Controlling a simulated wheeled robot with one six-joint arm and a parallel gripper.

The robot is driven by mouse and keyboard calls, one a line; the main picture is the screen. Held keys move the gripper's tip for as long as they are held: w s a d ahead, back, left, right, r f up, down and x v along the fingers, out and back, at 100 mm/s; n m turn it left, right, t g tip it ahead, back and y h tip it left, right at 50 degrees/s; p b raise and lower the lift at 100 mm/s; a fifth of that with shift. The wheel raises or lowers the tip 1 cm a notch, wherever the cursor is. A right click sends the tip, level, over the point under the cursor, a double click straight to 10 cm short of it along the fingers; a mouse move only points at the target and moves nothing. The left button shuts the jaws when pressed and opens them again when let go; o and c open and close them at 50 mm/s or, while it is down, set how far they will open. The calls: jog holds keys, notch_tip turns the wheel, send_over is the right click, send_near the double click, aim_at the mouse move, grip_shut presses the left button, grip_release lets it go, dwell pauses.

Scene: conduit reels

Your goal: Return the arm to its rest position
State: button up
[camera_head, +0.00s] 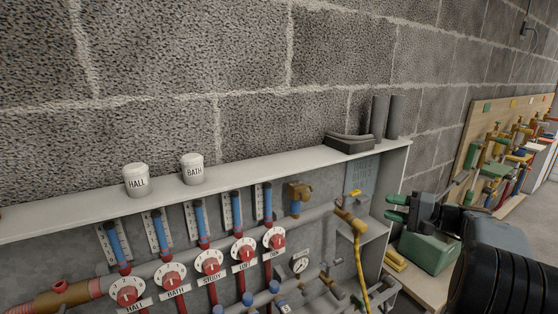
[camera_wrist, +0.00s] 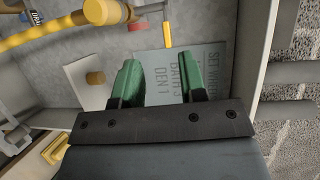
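My gripper (camera_head: 398,207) is at the right in the head view, beside the right end of the manifold cabinet (camera_head: 397,165). In the wrist view its two green fingers (camera_wrist: 159,84) are apart with nothing between them. Behind the fingers in that view is a grey plate with lettering (camera_wrist: 205,65), partly hidden by them; I can read "DEN 1" on it. The same plate shows in the head view (camera_head: 361,176). My dark arm fills the lower right corner of the head view.
A yellow hose (camera_head: 359,262) hangs inside. A green box (camera_head: 428,252) sits below my gripper.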

jog(key=s+a+r+n+g+h+p, duration=0.1)
jog(key=s+a+r+g+p, duration=0.15)
jog(key=a, duration=0.25)
jog(key=s+a+r+g+h+p, duration=0.1)
jog(key=a+r+g+p, duration=0.15)
jog(key=a+p, duration=0.2)
jog(key=s+a+r+n+g+h+p, duration=0.1)
jog(key=s+a+r+n+h+p, duration=0.2)
jog(key=s+a+h+p, duration=0.2)
jog(key=s+a+r+n+g+h+p, duration=0.1)
jog(key=s+a+r+n+h+p, duration=0.3)
jog(key=s+p, duration=0.7)
jog(key=shift+s+a+h, duration=0.5)
jog(key=shift+s+h, duration=0.4)
jog(key=shift+s, duration=0.25)
